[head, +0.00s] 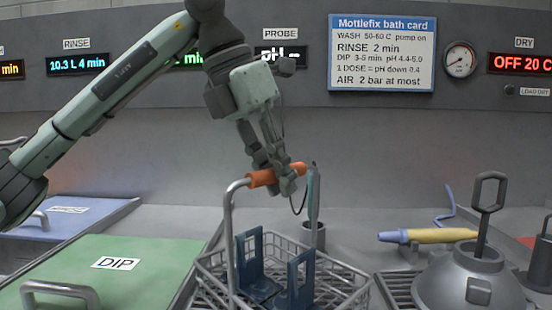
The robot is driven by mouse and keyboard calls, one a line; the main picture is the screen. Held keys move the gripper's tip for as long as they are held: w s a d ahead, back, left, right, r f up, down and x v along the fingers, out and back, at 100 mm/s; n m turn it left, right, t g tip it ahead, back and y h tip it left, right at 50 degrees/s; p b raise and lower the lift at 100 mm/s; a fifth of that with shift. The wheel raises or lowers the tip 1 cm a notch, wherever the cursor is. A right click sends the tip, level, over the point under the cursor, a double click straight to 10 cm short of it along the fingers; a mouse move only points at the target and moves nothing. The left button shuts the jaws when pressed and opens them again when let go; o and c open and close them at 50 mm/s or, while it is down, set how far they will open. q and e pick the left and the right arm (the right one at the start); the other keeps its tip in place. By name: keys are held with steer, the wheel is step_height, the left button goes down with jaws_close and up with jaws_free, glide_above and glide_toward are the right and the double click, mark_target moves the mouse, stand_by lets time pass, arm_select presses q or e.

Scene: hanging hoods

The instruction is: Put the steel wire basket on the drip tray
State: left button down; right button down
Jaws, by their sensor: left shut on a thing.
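The steel wire basket (341,279) is at the bottom centre of the head view, with a tall grey bail and an orange grip on top. Dark blue slotted pieces stand inside it. My left gripper (276,177) reaches down from above and is shut on the orange grip. The basket's underside is cut off by the frame, so I cannot tell whether it hangs or rests on something. A dark slatted surface, which looks like the drip tray (398,287), shows just right of the basket, partly hidden by a grey dome. My right gripper is not in view.
A green lid marked DIP (150,275) lies left of the basket, and a blue lid (70,222) is behind it. The grey dome (467,280) with an upright handle stands at right. A yellow and blue tool (428,236) lies behind it.

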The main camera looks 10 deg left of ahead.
arm_select(q)
steer(key=shift+r, duration=0.1)
steer(key=c, duration=1.9)
jaws_free()
steer(key=shift+f, duration=0.2)
steer(key=o, duration=0.5)
steer(key=shift+r, duration=0.1)
steer(key=shift+c, duration=0.2)
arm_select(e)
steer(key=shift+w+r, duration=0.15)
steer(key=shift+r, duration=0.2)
arm_select(q)
steer(key=shift+r, duration=0.1)
